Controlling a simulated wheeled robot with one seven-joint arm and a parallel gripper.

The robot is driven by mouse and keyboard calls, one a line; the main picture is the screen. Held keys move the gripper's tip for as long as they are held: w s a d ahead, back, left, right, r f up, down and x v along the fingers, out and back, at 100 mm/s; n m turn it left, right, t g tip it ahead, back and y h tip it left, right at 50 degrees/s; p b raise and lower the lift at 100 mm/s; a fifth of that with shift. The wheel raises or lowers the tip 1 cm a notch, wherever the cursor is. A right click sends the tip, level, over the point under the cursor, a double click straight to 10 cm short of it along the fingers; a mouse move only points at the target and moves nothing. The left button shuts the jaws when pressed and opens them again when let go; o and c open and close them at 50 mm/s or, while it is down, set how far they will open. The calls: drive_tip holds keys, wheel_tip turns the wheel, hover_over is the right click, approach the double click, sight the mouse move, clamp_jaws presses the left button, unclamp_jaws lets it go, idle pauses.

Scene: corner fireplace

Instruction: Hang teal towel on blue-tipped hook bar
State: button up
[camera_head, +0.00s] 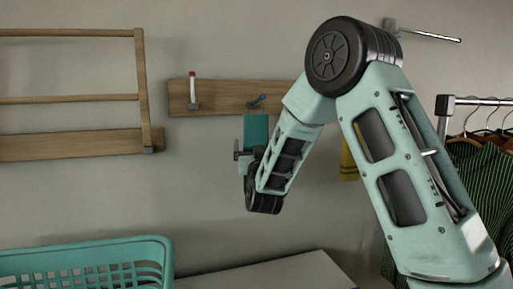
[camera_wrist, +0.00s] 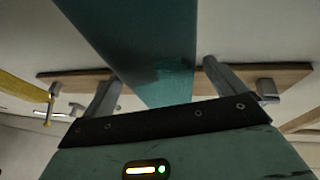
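The teal towel (camera_head: 256,128) hangs straight down just under the blue-tipped hook (camera_head: 258,100), its lower part hidden behind my arm. The hook is on the wooden hook bar (camera_head: 223,98). I cannot tell whether the towel's top is looped over the hook. My gripper (camera_head: 241,155) is below the bar, at the towel. In the wrist view, the fingers of my gripper (camera_wrist: 163,70) stand wide apart, with the towel (camera_wrist: 150,40) running between them towards the palm. The bar (camera_wrist: 60,76) shows behind them.
A red-tipped hook (camera_head: 193,90) is left on the bar. A yellow towel (camera_head: 348,160) hangs right, partly behind my arm. A wooden rack (camera_head: 70,145) is at left, a teal basket (camera_head: 90,252) lower left, and a clothes rail (camera_head: 480,101) with garments at right.

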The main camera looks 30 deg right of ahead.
drive_tip(key=b+v, duration=1.1)
drive_tip(key=v, duration=0.6)
drive_tip(key=shift+s, duration=0.2)
drive_tip(key=shift+a, duration=0.1)
